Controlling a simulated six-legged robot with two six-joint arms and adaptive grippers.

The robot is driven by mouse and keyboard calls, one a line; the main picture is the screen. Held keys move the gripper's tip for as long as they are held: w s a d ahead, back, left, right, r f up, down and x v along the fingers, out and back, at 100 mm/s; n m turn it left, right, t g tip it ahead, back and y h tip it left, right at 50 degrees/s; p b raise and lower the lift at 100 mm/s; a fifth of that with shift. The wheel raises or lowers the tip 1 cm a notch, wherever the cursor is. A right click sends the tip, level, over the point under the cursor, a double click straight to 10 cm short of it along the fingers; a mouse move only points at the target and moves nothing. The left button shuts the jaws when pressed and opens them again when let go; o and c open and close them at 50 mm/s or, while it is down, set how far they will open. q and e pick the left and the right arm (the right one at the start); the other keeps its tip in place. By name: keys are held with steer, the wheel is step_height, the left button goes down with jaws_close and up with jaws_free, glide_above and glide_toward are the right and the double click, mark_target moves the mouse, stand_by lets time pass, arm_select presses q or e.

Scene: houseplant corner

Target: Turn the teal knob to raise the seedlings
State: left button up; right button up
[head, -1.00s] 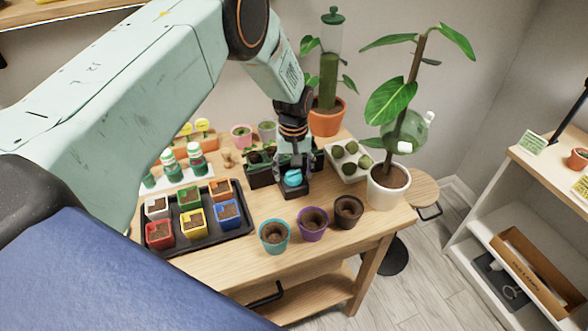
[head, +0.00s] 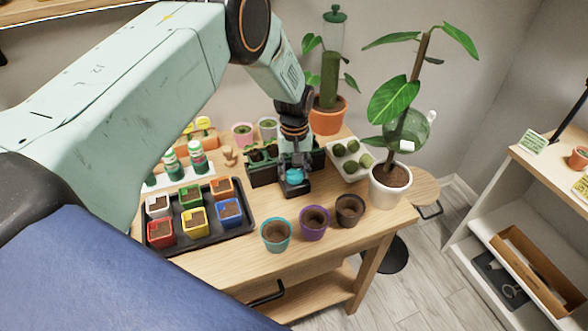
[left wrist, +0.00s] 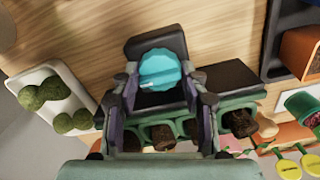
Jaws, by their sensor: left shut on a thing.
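The teal knob (head: 294,175) sits on a small dark base at the front of the seedling box on the wooden table. It also shows in the left wrist view (left wrist: 160,72), with a pale mark on its top. My left gripper (head: 293,166) points down over the knob and is shut on it, one finger on each side in the left wrist view (left wrist: 165,88). My right gripper is not in view.
A black tray (head: 245,227) with several coloured pots is to the left. Teal, purple and dark pots (head: 314,222) stand in front. A white tray of round green plants (head: 333,164) and a potted plant (head: 390,183) are to the right. Bare wood lies between knob and front pots.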

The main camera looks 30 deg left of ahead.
mark_target(295, 170)
arm_select(q)
steer(key=shift+m, duration=0.4)
steer(key=shift+r+m+b, duration=0.1)
steer(key=shift+m+b, duration=0.25)
steer(key=shift+m, duration=0.05)
steer(key=o, duration=1.2)
steer(key=shift+c, duration=0.2)
step_height(295, 170, up, 12)
